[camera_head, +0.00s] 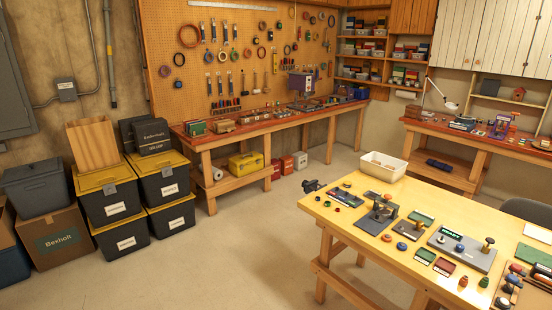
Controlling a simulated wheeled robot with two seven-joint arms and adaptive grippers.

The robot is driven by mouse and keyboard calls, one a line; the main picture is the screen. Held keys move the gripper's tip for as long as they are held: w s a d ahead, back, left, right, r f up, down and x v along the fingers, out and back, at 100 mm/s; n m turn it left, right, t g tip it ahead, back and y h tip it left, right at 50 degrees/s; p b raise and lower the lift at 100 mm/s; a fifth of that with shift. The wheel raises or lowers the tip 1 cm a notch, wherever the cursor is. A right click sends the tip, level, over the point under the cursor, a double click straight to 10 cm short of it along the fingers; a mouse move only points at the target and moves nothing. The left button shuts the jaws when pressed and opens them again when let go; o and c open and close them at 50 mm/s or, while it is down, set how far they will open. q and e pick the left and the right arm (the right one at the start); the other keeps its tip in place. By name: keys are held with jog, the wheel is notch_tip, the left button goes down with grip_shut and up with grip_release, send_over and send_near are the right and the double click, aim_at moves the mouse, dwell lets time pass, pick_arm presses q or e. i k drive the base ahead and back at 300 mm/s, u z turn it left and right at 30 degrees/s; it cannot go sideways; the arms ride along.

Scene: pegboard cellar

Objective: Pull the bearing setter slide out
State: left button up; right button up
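I cannot tell for sure which thing is the bearing setter. A dark grey device with an upright part (378,215) stands on the near yellow table (350,226). A purple and grey device (501,125) stands on the right bench, and another purple-grey one (302,83) on the back bench. No slide can be made out clearly at this size. Neither of my grippers is in view.
A cream bin (383,166) stands at the yellow table's far edge. A dark vise-like thing (312,186) sits at its left corner. Small knobs and coloured blocks crowd the tabletop. Black and yellow crates (112,205) are stacked at left. The floor (225,250) between is clear.

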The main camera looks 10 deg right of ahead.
aim_at(381, 215)
jog(key=z, duration=0.25)
jog(key=i, duration=1.5)
jog(key=z, duration=1.45)
jog(key=i, duration=1.2)
jog(key=z, duration=0.75)
